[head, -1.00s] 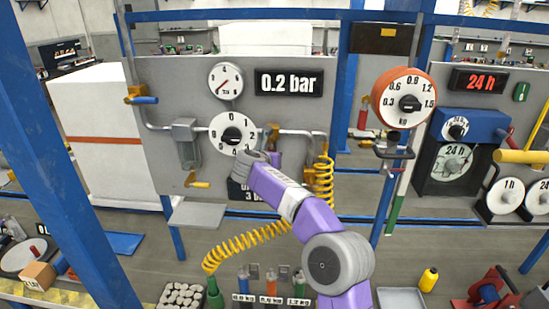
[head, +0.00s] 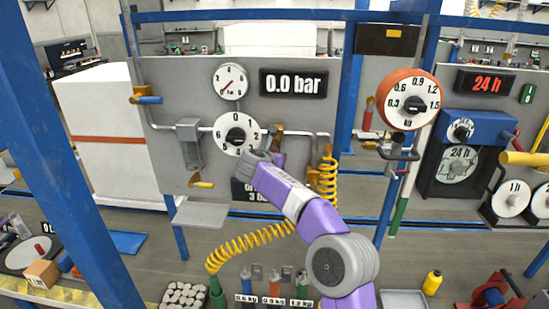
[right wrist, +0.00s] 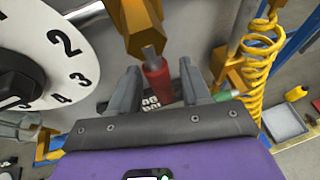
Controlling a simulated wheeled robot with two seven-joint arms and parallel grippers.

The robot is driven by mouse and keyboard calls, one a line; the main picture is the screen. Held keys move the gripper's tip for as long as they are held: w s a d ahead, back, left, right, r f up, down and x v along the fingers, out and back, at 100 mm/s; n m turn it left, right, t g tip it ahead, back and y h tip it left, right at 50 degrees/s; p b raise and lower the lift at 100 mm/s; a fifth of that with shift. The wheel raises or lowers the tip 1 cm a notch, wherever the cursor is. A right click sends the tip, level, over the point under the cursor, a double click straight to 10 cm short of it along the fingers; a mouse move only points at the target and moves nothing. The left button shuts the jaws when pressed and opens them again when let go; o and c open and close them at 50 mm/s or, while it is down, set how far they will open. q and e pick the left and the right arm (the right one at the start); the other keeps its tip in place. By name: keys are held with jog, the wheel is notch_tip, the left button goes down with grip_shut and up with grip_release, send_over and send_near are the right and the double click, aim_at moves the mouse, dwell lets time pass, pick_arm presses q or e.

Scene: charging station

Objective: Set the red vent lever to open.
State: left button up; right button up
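The red vent lever (right wrist: 157,80) shows in the right wrist view, hanging from a yellow valve body (right wrist: 137,28) by a grey metal stem, its red grip pointing downward. My right gripper (right wrist: 158,90) is open, with one finger on each side of the red grip; I cannot tell whether either finger touches it. The display (head: 294,83) reads 0.0 bar. My left gripper is in neither current view.
A numbered dial (head: 237,134) with a black knob is close left of my right gripper. A coiled yellow hose (head: 327,178) hangs close to its right. A round gauge (head: 230,82) sits above the dial. A shelf (head: 201,215) juts out below the panel.

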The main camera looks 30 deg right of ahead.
jog(key=v, duration=0.7)
jog(key=shift+s+a+b, duration=0.25)
jog(key=shift+b, duration=0.15)
jog(key=shift+r, duration=0.1)
